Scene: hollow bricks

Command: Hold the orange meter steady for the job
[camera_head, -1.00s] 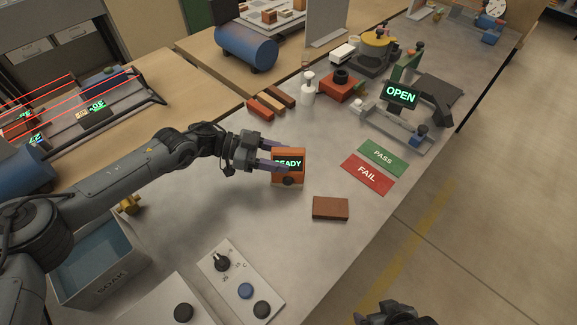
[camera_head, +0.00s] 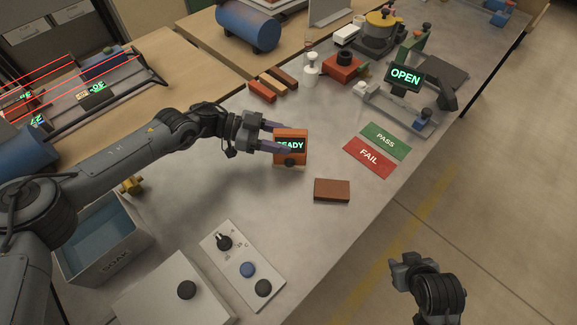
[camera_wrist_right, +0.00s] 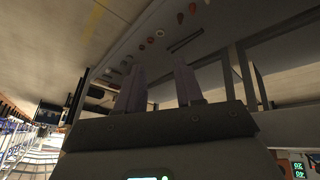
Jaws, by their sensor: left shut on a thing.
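The orange meter (camera_head: 291,133) stands upright on the grey bench in the head view. Its dark screen shows green letters, partly covered, that end in "EADY", and a dark knob sits below. My left gripper (camera_head: 278,138) reaches in from the left and is shut on the meter, with a finger across its front. A brown brick (camera_head: 332,190) lies flat on the bench, to the right of and nearer than the meter. My right gripper (camera_wrist_right: 160,82) is empty, its two fingers apart in the right wrist view. My right arm hangs past the bench's right edge, over the floor.
A green PASS plate (camera_head: 386,141) and a red FAIL plate (camera_head: 369,158) lie right of the meter. A fixture with an OPEN display (camera_head: 405,76) stands behind them. A control panel (camera_head: 238,262) and a SOAK tank (camera_head: 140,248) are at the near left.

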